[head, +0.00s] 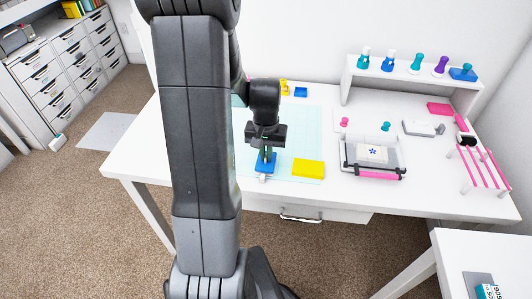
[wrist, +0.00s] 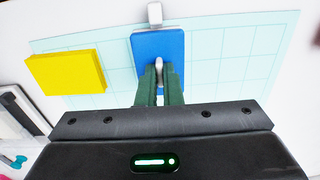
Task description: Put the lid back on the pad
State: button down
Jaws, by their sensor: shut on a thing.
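A flat blue rectangular piece (head: 262,168) with a small grey knob lies at or just over the pale cutting mat. It looks like the lid; I cannot tell whether the pad is under it. My gripper (head: 266,153) points down over it. In the wrist view, the green fingers (wrist: 160,80) are shut on the grey knob of the blue piece (wrist: 146,45). A small whitish block (wrist: 155,14) sits at the blue piece's far edge. A yellow block (head: 308,168) lies on the mat to the right in the head view, apart from the blue piece.
The pale grid mat (head: 300,130) covers the middle of the white desk (head: 225,190). A framed press (head: 373,170) stands to the right. A pink rack (head: 480,168) is at the far right. A shelf (head: 405,70) at the back holds several stamps.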

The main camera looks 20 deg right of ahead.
jog(key=shift+f, duration=0.35)
dwell(1.0)
jog(key=c, duration=1)
grip_release()
jog(key=shift+c, duration=0.2)
jog(key=shift+r+p, duration=2.1)
jog(key=shift+r, duration=0.95)
grip_shut()
